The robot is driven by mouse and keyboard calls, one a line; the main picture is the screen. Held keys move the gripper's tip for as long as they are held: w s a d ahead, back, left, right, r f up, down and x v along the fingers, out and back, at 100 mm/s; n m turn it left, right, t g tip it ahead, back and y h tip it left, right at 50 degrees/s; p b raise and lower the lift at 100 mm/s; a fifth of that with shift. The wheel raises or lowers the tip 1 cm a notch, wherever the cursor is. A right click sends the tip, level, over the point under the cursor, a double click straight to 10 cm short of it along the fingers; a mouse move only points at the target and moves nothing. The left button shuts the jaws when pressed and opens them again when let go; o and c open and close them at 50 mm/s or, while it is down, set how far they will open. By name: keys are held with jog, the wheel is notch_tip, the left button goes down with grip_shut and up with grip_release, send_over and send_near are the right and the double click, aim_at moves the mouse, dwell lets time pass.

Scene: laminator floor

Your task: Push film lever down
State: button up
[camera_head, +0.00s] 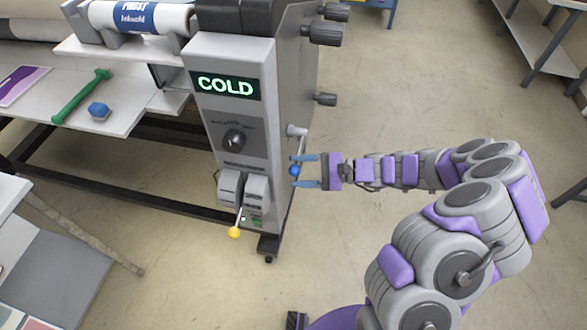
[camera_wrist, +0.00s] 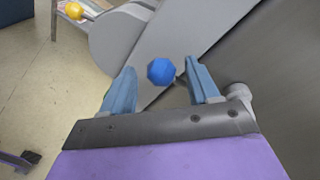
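The laminator (camera_head: 205,55) stands ahead with a lit COLD display (camera_head: 226,86). A lever with a blue knob (camera_head: 294,171) hangs from a grey pivot (camera_head: 297,131) on the machine's right side. The knob also shows in the wrist view (camera_wrist: 161,71). A second lever with a yellow knob (camera_head: 234,232) sticks out low on the front panel; it also shows at the wrist view's top left (camera_wrist: 75,11). Neither lever's label is legible. My gripper (camera_head: 293,171) is open, its two blue fingers on either side of the blue knob, with visible gaps in the wrist view (camera_wrist: 161,67).
A green tool (camera_head: 80,97) and a blue block (camera_head: 99,111) lie on the machine's left shelf (camera_head: 60,118). Dark knobs (camera_head: 325,32) jut from the machine's upper right side. Floor right of the machine is open; grey shelving (camera_head: 540,40) stands at far right.

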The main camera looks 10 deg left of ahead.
jog(key=d+r+p, duration=0.2)
jog(key=d+p, duration=0.1)
jog(key=d, duration=1.2)
jog(key=shift+w+r, duration=0.2)
jog(key=shift+w, duration=0.1)
jog(key=s+a+r+n+g+h, duration=0.2)
jog(key=s+a+r+n+h, duration=0.15)
jog(key=s+r, duration=0.3)
jog(key=s+a+r+n+g+h, duration=0.3)
jog(key=s+a+r+n, duration=0.1)
jog(key=s+r, duration=0.25)
jog(key=s+d+t+h, duration=0.2)
jog(key=s+d+h, duration=0.3)
jog(key=s, duration=0.4)
jog(key=s+d+n+t+h, duration=0.1)
jog(key=s+d+h, duration=0.3)
jog(key=s+d, duration=0.2)
jog(key=s, duration=0.2)
jog(key=shift+s+d+r+t+h, duration=0.2)
jog(key=shift+s+d+t+h, duration=0.15)
jog(key=shift+s+d+t, duration=0.05)
